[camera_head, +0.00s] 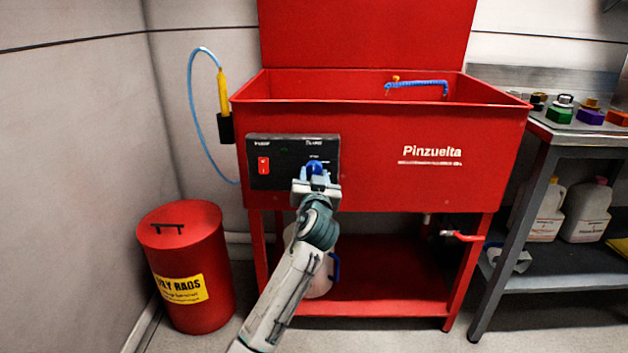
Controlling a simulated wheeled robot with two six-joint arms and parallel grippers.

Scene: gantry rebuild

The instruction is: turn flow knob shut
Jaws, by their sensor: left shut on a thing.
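The flow knob (314,166) is blue and sits on the right part of the black control panel (269,178) on the front of the red parts washer (370,140). My left gripper (315,177) is in front of the panel, shut on the knob. The fingers and wrist cover the knob's lower part, so its pointer cannot be read. My right gripper is not in view.
A red rag can (186,260) stands on the floor at left. A blue hose with a yellow brush (223,92) hangs at the washer's left side. A dark metal bench (560,130) with several coloured parts and jugs stands at right.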

